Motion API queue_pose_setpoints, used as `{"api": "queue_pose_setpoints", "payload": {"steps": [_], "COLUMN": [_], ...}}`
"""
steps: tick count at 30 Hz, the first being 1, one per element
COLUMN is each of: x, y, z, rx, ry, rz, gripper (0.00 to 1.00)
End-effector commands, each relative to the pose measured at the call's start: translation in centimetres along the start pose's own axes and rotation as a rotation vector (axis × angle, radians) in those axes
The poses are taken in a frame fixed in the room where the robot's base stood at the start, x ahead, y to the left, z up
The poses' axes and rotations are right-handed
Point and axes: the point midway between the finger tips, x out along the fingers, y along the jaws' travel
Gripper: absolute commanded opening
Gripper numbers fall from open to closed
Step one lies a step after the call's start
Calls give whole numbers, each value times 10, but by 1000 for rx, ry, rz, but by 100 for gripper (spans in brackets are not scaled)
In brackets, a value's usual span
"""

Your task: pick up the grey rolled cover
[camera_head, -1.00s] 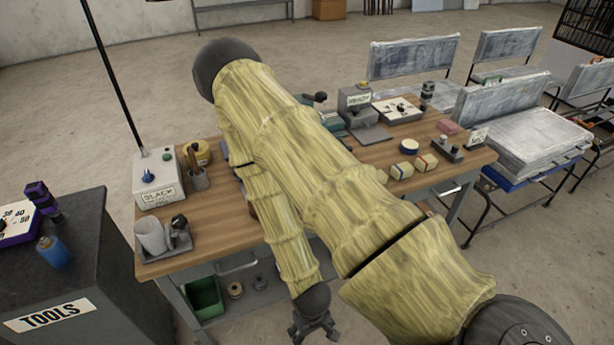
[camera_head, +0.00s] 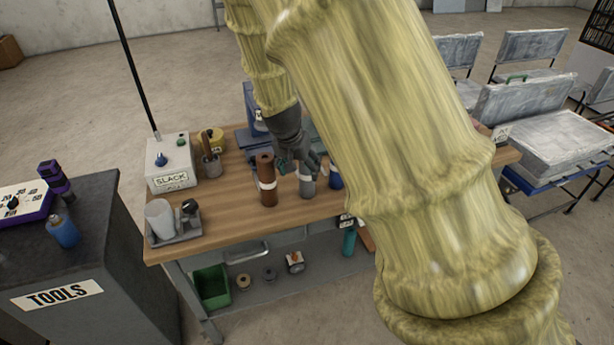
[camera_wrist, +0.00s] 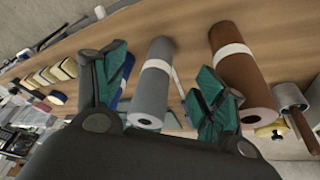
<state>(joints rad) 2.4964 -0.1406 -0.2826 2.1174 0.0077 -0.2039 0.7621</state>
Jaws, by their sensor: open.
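The grey rolled cover (camera_head: 306,185) stands upright near the table's front edge, with a pale band around it. In the wrist view the grey rolled cover (camera_wrist: 153,88) lies between my two open fingers, with its near end toward the palm. My gripper (camera_head: 300,163) is over the grey roll's top in the head view; it is open in the wrist view (camera_wrist: 160,92) with teal finger pads apart on each side of the roll. I cannot tell whether either pad touches it.
A brown roll (camera_head: 267,182) with a white band stands close on the left, and a blue roll (camera_head: 335,178) close on the right. The wooden table (camera_head: 225,212) also holds a SLACK box (camera_head: 171,165) and a grey tray (camera_head: 188,230). A tools cabinet (camera_head: 110,235) stands at left.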

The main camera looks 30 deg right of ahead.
Motion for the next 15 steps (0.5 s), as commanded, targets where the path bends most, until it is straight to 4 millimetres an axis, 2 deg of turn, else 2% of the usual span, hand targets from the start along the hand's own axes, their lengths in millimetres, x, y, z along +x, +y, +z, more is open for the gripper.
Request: {"api": "queue_pose_setpoints", "payload": {"steps": [1, 3, 7, 11, 15], "x": [-14, -30, -52, -59, -48], "y": [-3, -2, -2, -1, 0], "z": [-13, -26, -43, -49, -50], "rx": [32, 75, 131, 154, 158], "ry": [15, 25, 39, 42, 41], "rz": [-3, 0, 1, 4, 5], "gripper": [71, 71, 71, 71, 71]}}
